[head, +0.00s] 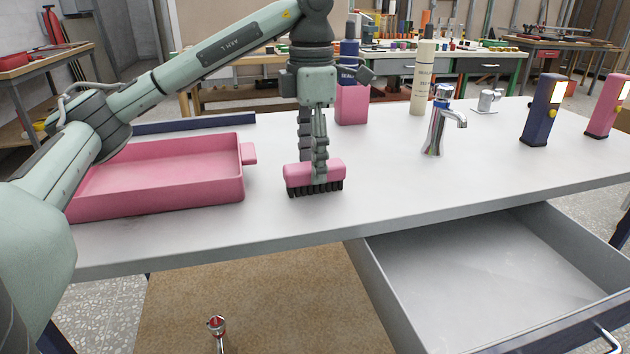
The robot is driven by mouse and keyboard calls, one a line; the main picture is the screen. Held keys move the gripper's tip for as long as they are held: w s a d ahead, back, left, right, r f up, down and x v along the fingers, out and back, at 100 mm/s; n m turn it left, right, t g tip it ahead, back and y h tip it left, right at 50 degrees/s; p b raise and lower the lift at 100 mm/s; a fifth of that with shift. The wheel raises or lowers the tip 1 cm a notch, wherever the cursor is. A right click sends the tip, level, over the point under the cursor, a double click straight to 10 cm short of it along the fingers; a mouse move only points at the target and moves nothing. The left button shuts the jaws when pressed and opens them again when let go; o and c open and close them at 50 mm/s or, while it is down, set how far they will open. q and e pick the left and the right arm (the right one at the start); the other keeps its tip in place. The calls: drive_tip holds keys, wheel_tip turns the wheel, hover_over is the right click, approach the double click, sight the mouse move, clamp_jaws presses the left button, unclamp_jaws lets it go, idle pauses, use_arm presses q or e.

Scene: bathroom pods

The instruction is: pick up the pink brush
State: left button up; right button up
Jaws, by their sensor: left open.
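The pink brush (300,175) lies on the grey tabletop with its dark bristles facing down, right of the pink tray. My left gripper (320,165) points straight down from above, with its fingers at the brush. One finger overlaps the front of the brush in the picture, and another shows behind it. The jaws are open around the brush; whether they touch it cannot be told. My right gripper is not in the head view.
A pink tray (160,192) stands at the left. A pink cup (352,105) with a blue bottle stands behind the gripper. A chrome faucet (437,130), a cream bottle (422,80) and a dark blue device (541,112) stand to the right. An empty drawer (490,265) is open at the front right.

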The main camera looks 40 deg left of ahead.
use_arm(q)
drive_tip(key=shift+f, duration=1.1)
drive_tip(key=c, duration=1.3)
drive_tip(key=shift+w+r, duration=0.1)
